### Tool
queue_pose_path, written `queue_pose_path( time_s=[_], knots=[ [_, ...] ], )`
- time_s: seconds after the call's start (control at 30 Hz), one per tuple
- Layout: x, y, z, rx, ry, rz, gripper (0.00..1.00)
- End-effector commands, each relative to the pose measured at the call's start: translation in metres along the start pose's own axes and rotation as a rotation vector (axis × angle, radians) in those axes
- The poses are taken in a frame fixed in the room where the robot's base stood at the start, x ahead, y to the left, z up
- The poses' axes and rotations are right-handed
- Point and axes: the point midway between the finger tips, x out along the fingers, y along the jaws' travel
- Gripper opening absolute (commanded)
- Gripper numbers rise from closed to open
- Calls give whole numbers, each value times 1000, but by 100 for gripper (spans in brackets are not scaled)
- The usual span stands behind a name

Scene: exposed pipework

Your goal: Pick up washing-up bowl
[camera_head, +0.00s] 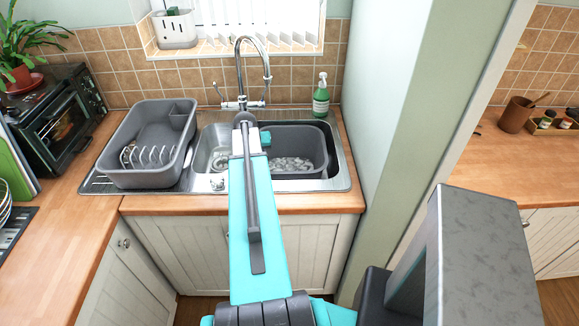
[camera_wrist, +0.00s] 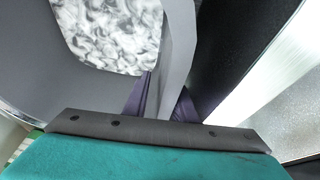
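The grey washing-up bowl (camera_head: 312,142) sits upright in the right part of the sink, with foamy water inside. My gripper reaches the bowl's left end in the head view, where my arm hides its fingers and part of the bowl. In the wrist view, the bowl's light grey wall (camera_wrist: 179,62) runs between the two dark purple fingers of my gripper (camera_wrist: 168,103). One finger is on the foam side and the other is outside the wall. Both lie close against it with no clear gap, so the gripper looks shut on the rim.
The steel sink (camera_head: 342,180) surrounds the bowl closely. A tall tap (camera_head: 268,62) rises behind my arm. A green soap bottle (camera_head: 321,97) stands behind the bowl. A grey dish rack (camera_head: 130,178) is on the left drainer. A wall closes off the right side.

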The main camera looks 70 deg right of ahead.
Motion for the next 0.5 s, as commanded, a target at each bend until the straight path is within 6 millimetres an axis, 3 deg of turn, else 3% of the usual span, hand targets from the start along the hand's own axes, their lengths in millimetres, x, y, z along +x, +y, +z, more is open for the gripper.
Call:
queue_pose_path(
  time_s=[0.5],
  knots=[
    [2,0,1,0,0,0,23]
  ],
)
